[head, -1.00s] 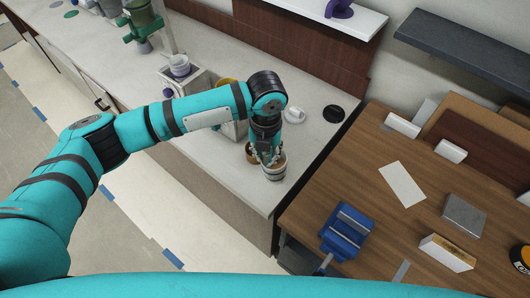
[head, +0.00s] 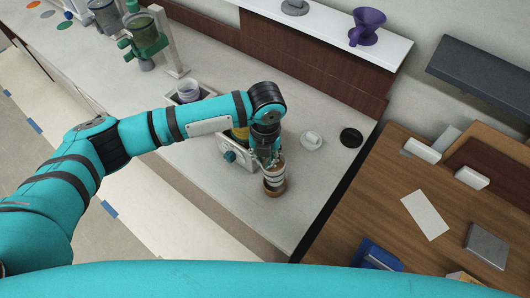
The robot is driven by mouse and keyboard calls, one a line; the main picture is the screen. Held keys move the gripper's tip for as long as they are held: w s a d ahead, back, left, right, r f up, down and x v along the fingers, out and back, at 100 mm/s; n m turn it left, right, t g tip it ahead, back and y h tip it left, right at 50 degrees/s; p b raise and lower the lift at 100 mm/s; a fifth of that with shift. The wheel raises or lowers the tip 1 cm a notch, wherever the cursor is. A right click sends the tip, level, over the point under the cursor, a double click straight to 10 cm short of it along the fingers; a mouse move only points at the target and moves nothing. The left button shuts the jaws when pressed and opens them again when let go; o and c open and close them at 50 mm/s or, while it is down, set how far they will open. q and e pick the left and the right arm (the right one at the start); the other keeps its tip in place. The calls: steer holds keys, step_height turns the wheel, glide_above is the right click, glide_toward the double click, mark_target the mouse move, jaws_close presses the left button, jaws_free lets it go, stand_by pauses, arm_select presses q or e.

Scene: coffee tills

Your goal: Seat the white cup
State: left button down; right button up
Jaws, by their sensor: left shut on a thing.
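A white cup (head: 273,171) with dark bands is gripped by my left gripper (head: 266,154), whose fingers are closed at its upper part. The cup looks upright. A brown round piece (head: 274,192) shows directly under it, lined up with the cup. I cannot tell whether the cup is inside the piece, resting on it or just above it. The gripper and wrist hide part of the cup's rim. My right gripper is not in view.
A small machine with a teal knob (head: 229,156) stands close left of the cup. A white round piece (head: 312,141) and a black disc (head: 351,138) lie to its right. The counter in front is clear. A wooden table (head: 385,205) adjoins at the right.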

arm_select(q)
steer(key=shift+w+a+f, duration=0.1)
steer(key=shift+w+a, duration=0.1)
steer(key=shift+w, duration=0.1)
steer(key=shift+s+d+r, duration=0.2)
steer(key=shift+s+d, duration=0.15)
steer(key=shift+s, duration=0.15)
steer(key=shift+w, duration=0.15)
steer(key=shift+w+d+y, duration=0.1)
steer(key=shift+w+y, duration=0.15)
steer(key=shift+y, duration=0.15)
steer(key=shift+d, duration=0.2)
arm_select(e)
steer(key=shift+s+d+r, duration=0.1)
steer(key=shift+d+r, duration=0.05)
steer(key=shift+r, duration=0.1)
arm_select(q)
steer(key=shift+s+p, duration=0.15)
steer(key=shift+p, duration=0.3)
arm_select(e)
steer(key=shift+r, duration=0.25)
